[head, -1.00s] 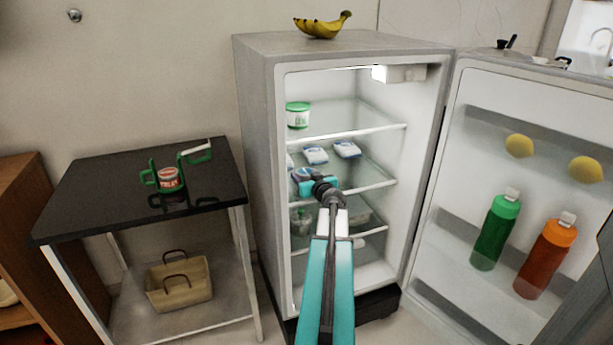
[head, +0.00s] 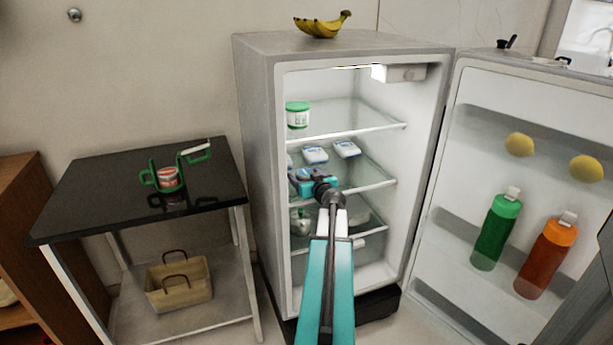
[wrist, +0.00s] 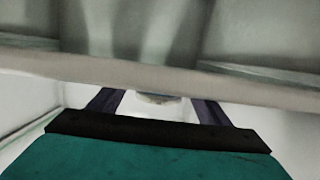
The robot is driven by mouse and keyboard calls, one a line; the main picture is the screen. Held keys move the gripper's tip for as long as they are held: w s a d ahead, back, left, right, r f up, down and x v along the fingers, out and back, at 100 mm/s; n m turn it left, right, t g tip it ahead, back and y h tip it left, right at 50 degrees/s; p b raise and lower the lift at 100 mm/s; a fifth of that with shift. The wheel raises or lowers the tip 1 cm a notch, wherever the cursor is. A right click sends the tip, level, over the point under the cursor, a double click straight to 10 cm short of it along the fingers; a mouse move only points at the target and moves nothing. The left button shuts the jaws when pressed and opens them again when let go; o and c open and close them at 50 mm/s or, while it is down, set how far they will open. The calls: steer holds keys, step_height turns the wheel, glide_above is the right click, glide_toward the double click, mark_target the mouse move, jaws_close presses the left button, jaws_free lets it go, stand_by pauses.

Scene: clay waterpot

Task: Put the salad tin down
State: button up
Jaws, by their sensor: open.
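My gripper (head: 303,180) is inside the open fridge (head: 345,48), near the middle shelf's front edge. Its two dark fingers (wrist: 156,101) are spread apart in the wrist view. A pale, rounded thing (wrist: 158,98) shows between them, partly hidden by a shelf edge; I cannot tell whether it is the salad tin. A white tub with a green lid (head: 297,115) stands on the top shelf. A small labelled tin (head: 169,176) stands in a green holder on the black table. No readable label marks any of them as the salad tin.
White-and-blue packs (head: 315,155) lie on the middle shelf. A greyish round item (head: 300,222) is on the lower shelf. The fridge door (head: 450,240) stands open at right, holding bottles and lemons. The black table (head: 95,205) has clear room on top.

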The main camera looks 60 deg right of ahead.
steer(key=shift+r, duration=0.15)
steer(key=shift+v, duration=6)
steer(key=shift+w, duration=0.1)
